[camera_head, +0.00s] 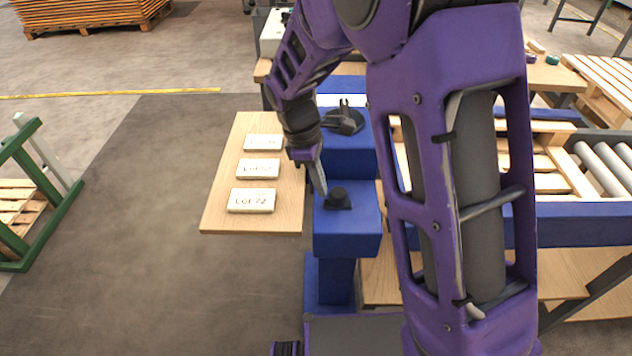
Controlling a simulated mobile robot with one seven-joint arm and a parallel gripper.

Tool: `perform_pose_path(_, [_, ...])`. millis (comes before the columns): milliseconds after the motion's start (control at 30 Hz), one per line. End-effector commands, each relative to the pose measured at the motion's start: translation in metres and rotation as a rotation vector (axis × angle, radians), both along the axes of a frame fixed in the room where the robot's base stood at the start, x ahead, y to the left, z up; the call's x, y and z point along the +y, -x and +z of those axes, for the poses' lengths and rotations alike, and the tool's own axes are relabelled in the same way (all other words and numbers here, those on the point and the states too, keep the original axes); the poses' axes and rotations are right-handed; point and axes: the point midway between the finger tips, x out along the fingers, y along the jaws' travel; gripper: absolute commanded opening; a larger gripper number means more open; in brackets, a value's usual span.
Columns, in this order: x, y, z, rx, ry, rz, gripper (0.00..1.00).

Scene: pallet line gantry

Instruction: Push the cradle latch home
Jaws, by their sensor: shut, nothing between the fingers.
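A blue stand (346,240) in the middle carries two black fittings. The nearer one is a round knob on a flat base (338,198). The farther one is a wider fitting with upright prongs (343,118), like a cradle. I cannot tell for certain which part is the latch, or how far in it sits. My gripper (322,191) points down with its fingers shut and empty. Its tips are just left of the near knob, very close to it; whether they touch I cannot tell.
A wooden board (222,209) left of the stand holds three pale lot plates (251,200). A blue-framed roller conveyor (601,165) with pallets is at right, partly behind my arm. A green frame (36,190) stands at far left. The grey floor between is clear.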

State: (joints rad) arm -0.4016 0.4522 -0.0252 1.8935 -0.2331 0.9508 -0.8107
Motion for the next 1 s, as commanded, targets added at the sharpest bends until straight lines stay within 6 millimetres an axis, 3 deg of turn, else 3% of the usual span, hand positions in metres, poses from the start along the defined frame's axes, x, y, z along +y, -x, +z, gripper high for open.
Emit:
perform_pose_path(200, [-0.004, 0.000, 0.000, 0.001, 0.000, -0.001, 0.00])
perform_pose_path(500, [-0.045, 0.001, 0.001, 0.001, 0.001, -0.002, 0.00])
perform_pose_path(1000, [-0.039, 0.001, 0.001, 0.003, 0.002, 0.000, 0.00])
